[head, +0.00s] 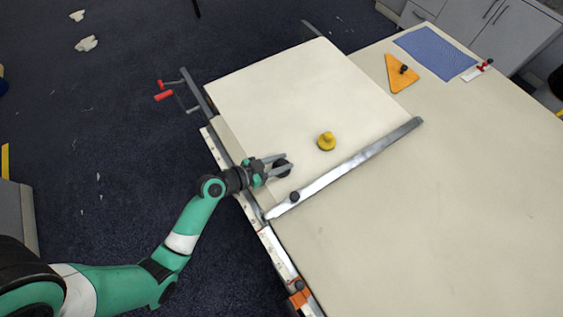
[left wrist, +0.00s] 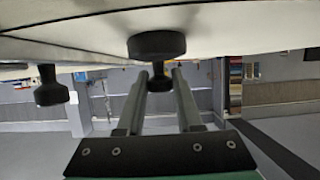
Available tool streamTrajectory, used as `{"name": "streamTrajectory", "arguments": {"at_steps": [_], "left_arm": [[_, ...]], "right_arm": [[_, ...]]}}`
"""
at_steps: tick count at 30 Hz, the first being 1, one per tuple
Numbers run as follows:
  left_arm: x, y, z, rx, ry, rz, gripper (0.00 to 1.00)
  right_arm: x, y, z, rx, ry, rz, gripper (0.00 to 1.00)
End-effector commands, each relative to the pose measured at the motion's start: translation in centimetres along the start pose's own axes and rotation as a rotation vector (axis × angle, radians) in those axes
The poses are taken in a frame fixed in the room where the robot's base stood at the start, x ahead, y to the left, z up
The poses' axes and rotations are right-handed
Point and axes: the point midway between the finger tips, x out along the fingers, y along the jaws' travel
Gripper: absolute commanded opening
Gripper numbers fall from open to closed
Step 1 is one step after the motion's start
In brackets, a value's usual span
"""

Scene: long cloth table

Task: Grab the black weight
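The black weight (head: 281,165) stands on the cream board near its left edge. It shows in the left wrist view (left wrist: 157,44), which looks upside down, as a wide round body with a narrow neck and a small knob. My left gripper (head: 286,162) is at the weight, with one finger on each side of it. In the left wrist view the fingers (left wrist: 160,78) are apart around the neck and knob, with gaps showing. Contact with the weight cannot be made out. My right gripper is in neither view.
A yellow weight (head: 326,142) stands on the board (head: 295,95). A metal bar (head: 350,168) crosses the table, with a black knob (head: 295,197) near its lower end. An orange triangle (head: 400,76) and a blue mat (head: 436,52) lie farther back. The right of the table is clear.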

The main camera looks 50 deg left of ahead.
Motion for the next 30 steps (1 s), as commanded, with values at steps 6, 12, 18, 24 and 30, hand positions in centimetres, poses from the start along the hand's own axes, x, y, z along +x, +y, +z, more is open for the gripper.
{"name": "streamTrajectory", "arguments": {"at_steps": [6,12,18,24,30], "left_arm": [[-0.01,0.00,0.01,0.000,0.000,0.000,0.00],[-0.02,0.00,0.01,0.000,0.000,0.000,0.00],[-0.02,0.00,0.01,0.000,0.000,0.000,0.00],[-0.02,0.00,0.01,0.000,0.000,0.000,0.00],[-0.02,0.00,0.00,0.000,0.000,0.000,0.00]], "right_arm": [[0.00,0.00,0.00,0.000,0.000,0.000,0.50],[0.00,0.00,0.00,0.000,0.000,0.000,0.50],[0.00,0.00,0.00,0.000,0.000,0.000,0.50],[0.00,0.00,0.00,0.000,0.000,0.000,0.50],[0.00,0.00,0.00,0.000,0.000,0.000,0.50]]}}
